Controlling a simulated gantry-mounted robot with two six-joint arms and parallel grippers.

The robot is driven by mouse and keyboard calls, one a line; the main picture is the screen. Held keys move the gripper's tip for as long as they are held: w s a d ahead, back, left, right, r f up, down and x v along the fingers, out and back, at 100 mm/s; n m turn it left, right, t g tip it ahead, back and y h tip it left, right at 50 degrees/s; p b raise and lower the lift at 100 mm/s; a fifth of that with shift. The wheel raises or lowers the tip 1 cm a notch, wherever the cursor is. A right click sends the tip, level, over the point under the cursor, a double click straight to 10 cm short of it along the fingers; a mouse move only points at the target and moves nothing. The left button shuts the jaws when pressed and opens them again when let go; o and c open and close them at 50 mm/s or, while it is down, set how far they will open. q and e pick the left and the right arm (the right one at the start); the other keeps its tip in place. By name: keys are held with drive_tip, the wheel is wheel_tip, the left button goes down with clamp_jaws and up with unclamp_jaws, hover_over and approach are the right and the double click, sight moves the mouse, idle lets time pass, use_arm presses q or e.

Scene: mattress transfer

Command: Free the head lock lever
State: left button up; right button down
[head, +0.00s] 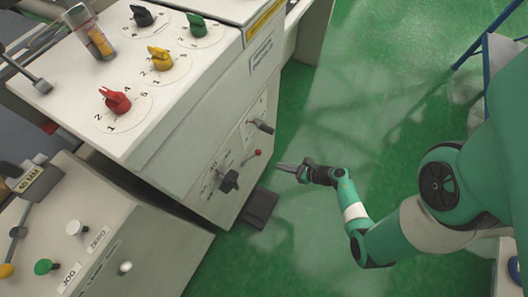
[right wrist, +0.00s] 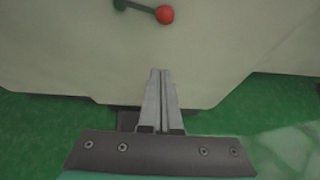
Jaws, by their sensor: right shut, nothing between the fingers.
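A small lever with a red ball knob (head: 257,153) sticks out of the front face of the cream machine housing (head: 190,150). In the right wrist view the red knob (right wrist: 165,14) is at the top, with its dark rod running left to a green pivot. No readable label shows whether this is the head lock lever. My right gripper (head: 280,165) is shut and empty, apart from the knob and a little to its right in the head view. In the right wrist view the closed fingers (right wrist: 160,72) point at the housing below the knob. My left gripper is out of view.
A black rotary knob (head: 229,181) and a dark handle (head: 262,126) also stick out of the front face. Red, yellow, green and black numbered dials sit on top. A dark pedal-like block (head: 260,209) lies on the floor below. Green floor (head: 330,110) is open to the right.

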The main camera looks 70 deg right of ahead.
sight(253, 156)
drive_tip(key=b+x, duration=0.4)
drive_tip(key=x, duration=0.4)
drive_tip(key=shift+w+d+r+p, duration=0.15)
drive_tip(key=shift+r+p, duration=0.2)
drive_tip(key=shift+r, duration=0.35)
drive_tip(key=shift+w+r+p, duration=0.15)
drive_tip(key=shift+r+p, duration=0.25)
drive_tip(key=shift+r, duration=0.25)
drive_tip(key=shift+w+d+r+p, duration=0.15)
drive_tip(key=shift+r+p, duration=0.2)
drive_tip(key=shift+r, duration=0.35)
wheel_tip(253, 156, up, 2)
drive_tip(key=n+h+p, duration=0.1)
drive_tip(key=p, duration=0.2)
drive_tip(key=shift+r, duration=0.15)
